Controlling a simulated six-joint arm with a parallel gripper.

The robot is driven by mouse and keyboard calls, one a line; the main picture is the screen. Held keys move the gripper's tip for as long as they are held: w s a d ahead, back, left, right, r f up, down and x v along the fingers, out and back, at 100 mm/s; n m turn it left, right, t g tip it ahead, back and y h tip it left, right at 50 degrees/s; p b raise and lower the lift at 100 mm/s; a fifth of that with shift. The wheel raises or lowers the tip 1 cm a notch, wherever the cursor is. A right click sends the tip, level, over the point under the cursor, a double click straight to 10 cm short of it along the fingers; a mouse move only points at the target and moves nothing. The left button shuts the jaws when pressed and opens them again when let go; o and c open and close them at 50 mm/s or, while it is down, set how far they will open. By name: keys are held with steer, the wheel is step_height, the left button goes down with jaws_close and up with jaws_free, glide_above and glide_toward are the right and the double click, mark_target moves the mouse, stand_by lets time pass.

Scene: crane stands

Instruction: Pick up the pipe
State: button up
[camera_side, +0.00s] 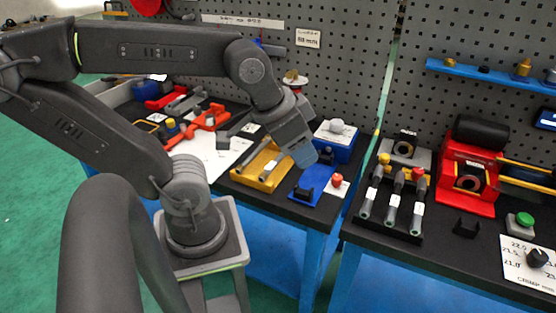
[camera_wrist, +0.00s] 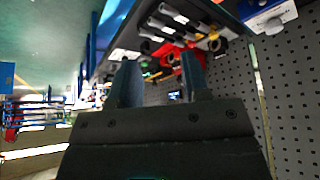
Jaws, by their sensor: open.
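My gripper (camera_side: 304,155) hangs over the left bench in the side view, its blue-tinted fingers pointing down and to the right. In the wrist view my gripper (camera_wrist: 160,78) is open, with nothing between the fingers. A yellow holder (camera_side: 251,179) sits on the left bench, to the left of the gripper. A slim grey bar, perhaps the pipe (camera_side: 270,170), lies along it. Several grey tubes with coloured ends (camera_side: 391,215) lie in a black rack on the right bench. They also show as grey tubes (camera_wrist: 167,22) in the wrist view. I cannot tell for certain which is the pipe.
A blue fixture (camera_side: 313,180) and a blue box (camera_side: 340,146) are close to my gripper. A red machine (camera_side: 467,180) stands on the right bench. Pegboards (camera_side: 345,60) rise behind both benches. A gap separates the benches.

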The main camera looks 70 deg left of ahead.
steer(key=shift+o, duration=0.4)
steer(key=n+g, duration=0.6)
steer(key=n, duration=0.3)
glide_above(277, 158)
step_height(277, 158, down, 15)
steer(key=shift+s+d+f, duration=0.15)
steer(key=shift+w+f, duration=0.2)
steer(key=shift+f, duration=2.95)
jaws_close()
